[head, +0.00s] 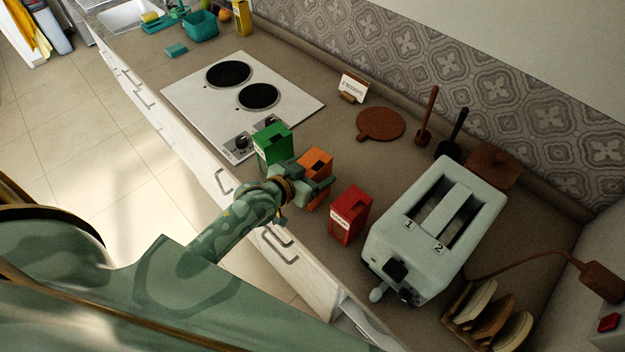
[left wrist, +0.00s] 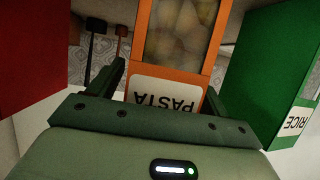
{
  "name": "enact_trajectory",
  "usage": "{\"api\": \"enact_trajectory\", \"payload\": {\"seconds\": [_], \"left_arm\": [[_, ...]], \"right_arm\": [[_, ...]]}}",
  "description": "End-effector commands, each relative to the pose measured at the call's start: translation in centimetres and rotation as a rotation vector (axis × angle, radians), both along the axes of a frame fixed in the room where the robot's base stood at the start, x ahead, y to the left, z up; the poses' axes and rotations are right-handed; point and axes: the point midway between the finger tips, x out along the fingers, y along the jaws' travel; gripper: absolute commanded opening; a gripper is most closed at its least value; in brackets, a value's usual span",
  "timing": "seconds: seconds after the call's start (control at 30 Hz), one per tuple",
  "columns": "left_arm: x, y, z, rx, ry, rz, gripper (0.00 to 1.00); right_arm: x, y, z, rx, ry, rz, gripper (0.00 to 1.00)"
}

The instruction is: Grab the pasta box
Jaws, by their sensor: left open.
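The orange pasta box (head: 316,168) stands on the counter between a green box and a red box. In the left wrist view the pasta box (left wrist: 180,45) shows its window and an upside-down PASTA label, and it sits between the fingers of my open left gripper. In the head view my left gripper (head: 318,188) is at the box's front, covering part of it. I cannot tell whether the fingers touch the box. My right gripper is in neither view.
The green rice box (head: 272,142) stands close on the left, the red box (head: 349,215) close on the right. A toaster (head: 435,230) stands farther right, and a cooktop (head: 240,100) lies behind left. A toast rack (head: 490,318) is at the lower right.

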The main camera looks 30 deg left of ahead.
Motion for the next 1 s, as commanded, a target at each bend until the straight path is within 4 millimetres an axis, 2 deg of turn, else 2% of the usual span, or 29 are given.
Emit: {"api": "enact_trajectory", "payload": {"seconds": [0.17,0.27,0.37,0.4,0.7,0.77,1.0], "left_arm": [[0.0,0.0,0.0,0.0,0.0,0.0,0.78],[0.0,0.0,0.0,0.001,0.0,0.0,0.56],[0.0,0.0,0.0,0.001,0.0,0.0,0.28],[0.0,0.0,0.0,0.001,0.0,0.0,0.23],[0.0,0.0,0.7,0.001,-0.001,0.0,0.23],[0.1,0.0,1.6,0.001,-0.003,-0.001,0.23],[0.1,0.0,7.0,0.002,-0.005,-0.001,0.23]], "right_arm": [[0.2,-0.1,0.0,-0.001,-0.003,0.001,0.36],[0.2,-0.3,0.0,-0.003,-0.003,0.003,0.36],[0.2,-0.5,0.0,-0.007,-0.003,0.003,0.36],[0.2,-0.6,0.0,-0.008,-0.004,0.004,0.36],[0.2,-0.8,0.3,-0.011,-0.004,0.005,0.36],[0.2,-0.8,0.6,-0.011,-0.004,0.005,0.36],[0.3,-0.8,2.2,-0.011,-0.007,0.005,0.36]]}}
